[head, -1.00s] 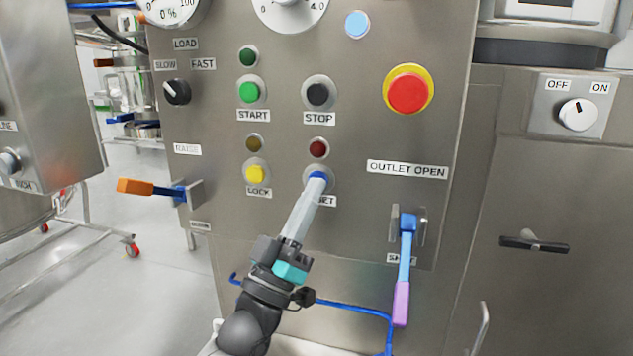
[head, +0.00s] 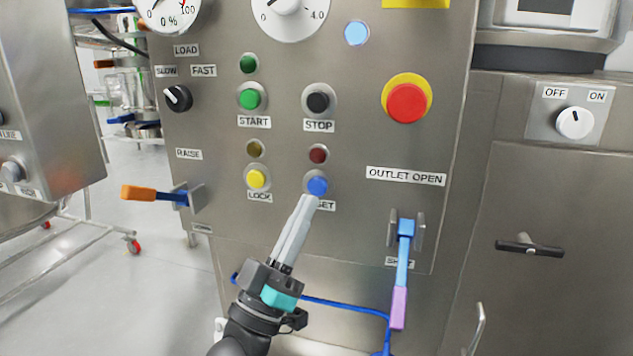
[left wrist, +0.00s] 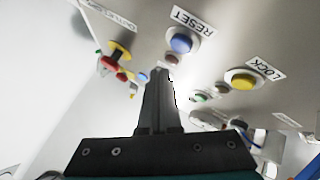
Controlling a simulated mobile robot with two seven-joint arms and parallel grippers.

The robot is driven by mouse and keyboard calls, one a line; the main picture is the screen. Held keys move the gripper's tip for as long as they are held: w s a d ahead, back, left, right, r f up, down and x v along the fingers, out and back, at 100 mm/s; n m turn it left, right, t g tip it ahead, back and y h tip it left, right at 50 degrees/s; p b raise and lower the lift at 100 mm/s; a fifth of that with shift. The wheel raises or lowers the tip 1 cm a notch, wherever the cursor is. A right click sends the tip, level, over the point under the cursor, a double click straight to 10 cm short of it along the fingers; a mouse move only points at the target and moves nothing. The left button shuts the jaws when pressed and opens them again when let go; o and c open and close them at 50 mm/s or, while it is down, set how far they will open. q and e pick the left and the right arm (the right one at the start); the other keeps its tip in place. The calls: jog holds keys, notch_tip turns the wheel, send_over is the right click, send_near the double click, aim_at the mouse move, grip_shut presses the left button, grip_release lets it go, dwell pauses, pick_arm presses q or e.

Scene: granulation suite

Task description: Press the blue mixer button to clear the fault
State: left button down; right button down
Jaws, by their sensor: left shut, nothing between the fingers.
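The blue button (head: 317,186) sits on the steel panel below a dark red lamp (head: 318,154), and its label is partly hidden in the head view. In the left wrist view the blue button (left wrist: 181,43) shows uncovered beside the label RESET (left wrist: 191,19). My left gripper (head: 309,199) is shut and empty, its tips just below the blue button in the head view. In the left wrist view the closed fingers (left wrist: 161,70) point toward the panel, with the tips apart from the button in the picture. My right gripper is not in view.
A yellow LOCK button (head: 257,179) is left of the blue button. Above are a black STOP button (head: 318,101), a green START button (head: 249,98) and a large red button (head: 407,103). A blue-and-purple lever (head: 403,270) hangs at lower right, an orange-handled lever (head: 140,193) at left.

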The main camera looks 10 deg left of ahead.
pick_arm(q)
jog(key=s+p, duration=0.1)
jog(key=s, duration=0.1)
jog(key=shift+s, duration=0.35)
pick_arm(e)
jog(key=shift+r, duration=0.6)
